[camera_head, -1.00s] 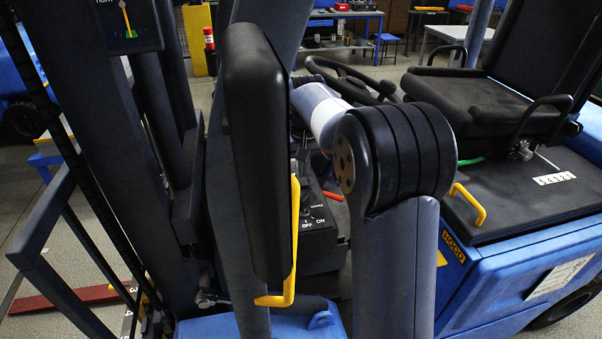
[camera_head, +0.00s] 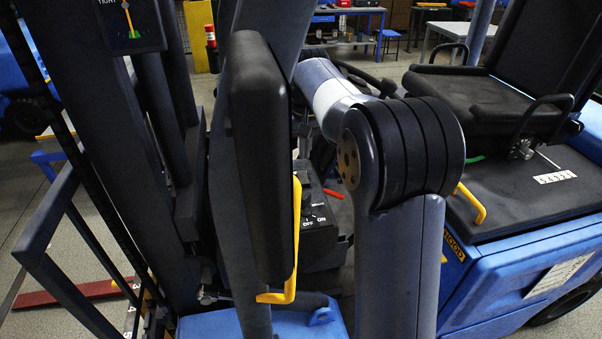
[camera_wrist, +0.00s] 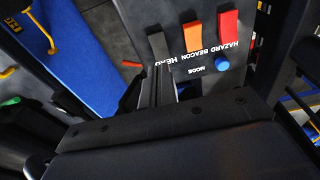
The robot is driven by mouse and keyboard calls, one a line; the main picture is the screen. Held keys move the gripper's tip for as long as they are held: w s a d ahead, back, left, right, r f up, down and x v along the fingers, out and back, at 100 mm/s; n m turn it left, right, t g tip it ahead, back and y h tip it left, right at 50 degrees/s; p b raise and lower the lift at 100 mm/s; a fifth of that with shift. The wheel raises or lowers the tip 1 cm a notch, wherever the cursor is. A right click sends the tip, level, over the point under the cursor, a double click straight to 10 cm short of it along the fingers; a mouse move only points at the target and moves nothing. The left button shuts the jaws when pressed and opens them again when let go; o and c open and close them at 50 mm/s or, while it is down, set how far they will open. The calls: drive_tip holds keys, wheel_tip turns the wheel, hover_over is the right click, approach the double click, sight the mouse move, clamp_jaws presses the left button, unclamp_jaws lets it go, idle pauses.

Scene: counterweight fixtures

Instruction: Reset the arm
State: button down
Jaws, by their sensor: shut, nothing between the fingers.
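My arm fills the middle of the head view, with its elbow to the right of the black padded post. My gripper is hidden in that view. In the wrist view my gripper (camera_wrist: 157,88) shows as dark narrow fingers, close together with nothing between them. The fingertips are close to a switch panel (camera_wrist: 205,82) with a dark rocker (camera_wrist: 158,47), an orange rocker (camera_wrist: 193,37), a red rocker (camera_wrist: 228,25) and a blue knob (camera_wrist: 222,64). The labels read HAZARD, BEACON and MODE. I cannot tell whether the fingers touch the panel.
A black pad (camera_head: 259,155) with a yellow handle (camera_head: 294,245) stands left of my arm. An OFF/ON box (camera_head: 315,225) sits behind. The steering wheel (camera_head: 365,85) is partly covered by my arm. The seat (camera_head: 485,100) and blue truck body (camera_head: 520,265) are at right.

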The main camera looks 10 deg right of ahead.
sight(304, 180)
drive_tip(key=shift+f+b, duration=1.35)
drive_tip(key=shift+f, duration=2.2)
drive_tip(key=shift+r, duration=0.15)
